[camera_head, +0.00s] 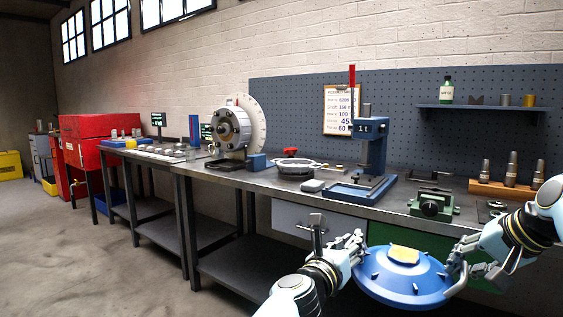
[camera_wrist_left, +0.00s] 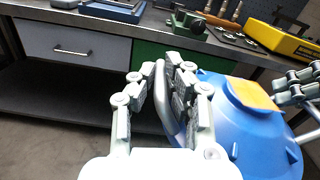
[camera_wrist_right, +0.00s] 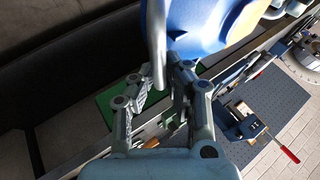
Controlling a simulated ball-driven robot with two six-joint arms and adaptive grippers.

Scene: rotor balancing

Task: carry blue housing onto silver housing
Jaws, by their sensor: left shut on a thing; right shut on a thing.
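The blue housing (camera_head: 378,274) is a wide blue dome with a yellow patch on top. It hangs in front of the bench between my two grippers, roughly level. My left gripper (camera_head: 357,245) is shut on a handle at its left side. My right gripper (camera_head: 457,270) is shut on the handle at its right side. The blue housing also shows in the left wrist view (camera_wrist_left: 245,140) and in the right wrist view (camera_wrist_right: 205,22). A round, shallow silver part with a dark rim, apparently the silver housing (camera_head: 294,169), lies on the bench, left of the blue press.
The blue press (camera_head: 369,160) stands on the bench (camera_head: 385,208) behind the blue housing. A green vise (camera_head: 433,204) sits near the front edge. A grey block (camera_head: 312,186) lies near the silver part. A dial machine (camera_head: 235,128) stands farther left. Open floor lies left of the bench.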

